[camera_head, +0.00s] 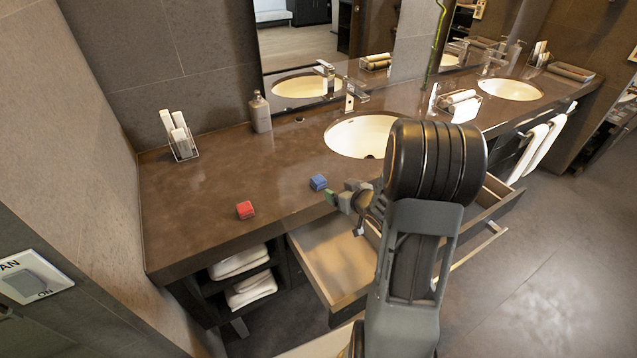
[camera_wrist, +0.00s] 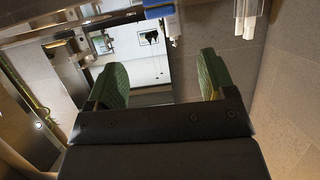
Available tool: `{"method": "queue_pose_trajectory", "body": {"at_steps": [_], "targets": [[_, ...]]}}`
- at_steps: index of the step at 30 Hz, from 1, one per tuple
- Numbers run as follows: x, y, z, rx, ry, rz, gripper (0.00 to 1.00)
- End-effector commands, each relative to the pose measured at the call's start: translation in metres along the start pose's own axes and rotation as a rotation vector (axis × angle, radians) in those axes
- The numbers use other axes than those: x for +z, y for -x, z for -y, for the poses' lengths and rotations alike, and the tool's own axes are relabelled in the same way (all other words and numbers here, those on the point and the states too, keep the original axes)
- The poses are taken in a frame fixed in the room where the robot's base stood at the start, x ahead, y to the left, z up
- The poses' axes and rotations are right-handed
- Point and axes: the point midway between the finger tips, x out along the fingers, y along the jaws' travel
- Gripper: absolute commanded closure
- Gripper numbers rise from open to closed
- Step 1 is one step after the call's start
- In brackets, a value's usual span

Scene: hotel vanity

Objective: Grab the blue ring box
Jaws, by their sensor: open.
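The blue ring box (camera_head: 318,183) sits on the brown counter (camera_head: 215,175), near its front edge and left of the near basin. My gripper (camera_head: 341,193) is just to the right of the box in the head view, its fingers apart with nothing seen between them. In the wrist view, my gripper's (camera_wrist: 163,68) two green fingers stand wide apart. A blue shape, likely the ring box (camera_wrist: 158,10), shows at the top edge there, partly cut off and beyond the fingertips. I cannot tell the exact gap between fingers and box.
A soap bottle (camera_head: 260,113) and a holder with white items (camera_head: 180,136) stand at the back. The near basin (camera_head: 358,135) is behind my gripper. An open drawer (camera_head: 335,262) juts out below the counter.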

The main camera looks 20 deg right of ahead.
Motion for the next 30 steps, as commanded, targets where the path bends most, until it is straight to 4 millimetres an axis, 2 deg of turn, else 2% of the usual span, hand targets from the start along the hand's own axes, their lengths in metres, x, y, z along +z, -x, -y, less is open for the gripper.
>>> {"method": "queue_pose_trajectory", "body": {"at_steps": [3, 9, 19, 27, 30], "targets": [[0.001, -0.023, 0.002, -0.007, 0.0, -0.002, 0.23], [0.0, -0.054, 0.001, -0.004, 0.0, -0.001, 0.23], [-0.001, -0.076, 0.002, -0.003, 0.0, -0.001, 0.23], [-0.002, -0.111, 0.003, -0.003, 0.0, -0.001, 0.23], [-0.002, -0.119, 0.003, -0.001, 0.0, -0.002, 0.23]]}}
